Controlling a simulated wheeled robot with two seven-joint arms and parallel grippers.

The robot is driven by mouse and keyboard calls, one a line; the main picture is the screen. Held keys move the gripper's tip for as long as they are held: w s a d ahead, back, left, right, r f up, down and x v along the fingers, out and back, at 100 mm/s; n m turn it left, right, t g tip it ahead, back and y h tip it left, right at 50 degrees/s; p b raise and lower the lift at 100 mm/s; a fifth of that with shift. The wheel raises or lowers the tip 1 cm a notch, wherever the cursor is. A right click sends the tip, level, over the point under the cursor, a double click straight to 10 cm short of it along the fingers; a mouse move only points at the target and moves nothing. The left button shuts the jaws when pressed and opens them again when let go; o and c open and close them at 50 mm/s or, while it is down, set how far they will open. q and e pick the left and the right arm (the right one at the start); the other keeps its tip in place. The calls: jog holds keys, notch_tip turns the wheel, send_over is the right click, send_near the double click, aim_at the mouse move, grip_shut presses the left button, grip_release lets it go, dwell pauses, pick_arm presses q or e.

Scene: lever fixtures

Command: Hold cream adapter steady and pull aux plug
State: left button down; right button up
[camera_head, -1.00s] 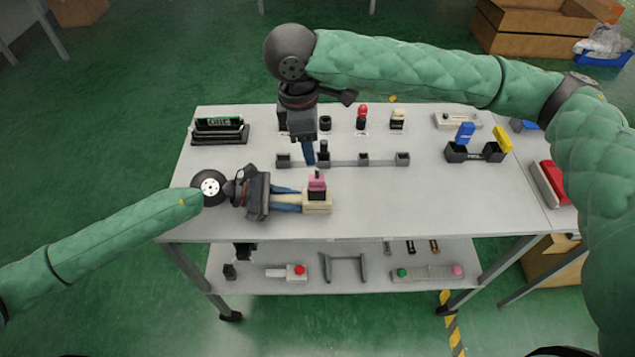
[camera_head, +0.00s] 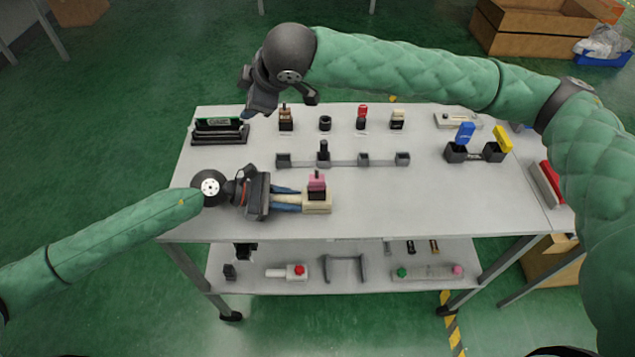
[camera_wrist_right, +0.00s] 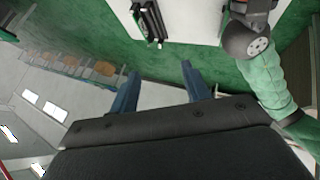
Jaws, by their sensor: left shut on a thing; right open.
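The cream adapter (camera_head: 318,205) lies on the table near its front edge. A pink plug with a dark lower part (camera_head: 317,187), likely the aux plug, stands upright on it. My left gripper (camera_head: 288,199) is shut on the adapter from the left, its blue fingers along the adapter's end. My right gripper (camera_head: 248,109) is raised at the table's far left, beyond the adapter and apart from it. In the right wrist view its two blue fingers (camera_wrist_right: 160,88) are spread with nothing between them. The adapter and plug are not identifiable in that view.
A grey rail with several dark sockets (camera_head: 345,161) lies behind the adapter. Several small plugs (camera_head: 362,117) stand along the back. A black rack (camera_head: 219,131) sits at the back left, and blue and yellow levers (camera_head: 476,146) stand at right. The table right of the adapter is clear.

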jog(key=a+r+n+t+y, duration=0.1)
jog(key=a+r+n+y, duration=0.3)
jog(key=r, duration=0.3)
jog(key=a+r+n+t+y, duration=0.1)
jog(key=a+r+n+y, duration=0.25)
jog(key=r+y, duration=0.3)
jog(key=s+r+n+g+y, duration=0.2)
jog(key=s+r+n+g, duration=0.2)
jog(key=s+n+g, duration=1.2)
jog(key=s+d+f+n+g+h, duration=0.1)
jog(key=s+d+f+n+h, duration=0.1)
jog(key=s+f+n+h, duration=0.35)
jog(key=n+t+h, duration=0.7)
jog(key=t+h, duration=0.3)
jog(key=h, duration=0.5)
send_near(317, 177)
jog(key=shift+w+d+f, duration=0.15)
jog(key=shift+d+f, duration=0.1)
jog(key=shift+f, duration=1.65)
jog(key=shift+w+d+f, duration=0.15)
jog(key=shift+d+f, duration=0.1)
jog(key=shift+f, duration=1.6)
jog(key=shift+w+d+f, duration=0.15)
jog(key=shift+d+f, duration=0.15)
jog(key=shift+f, duration=1.6)
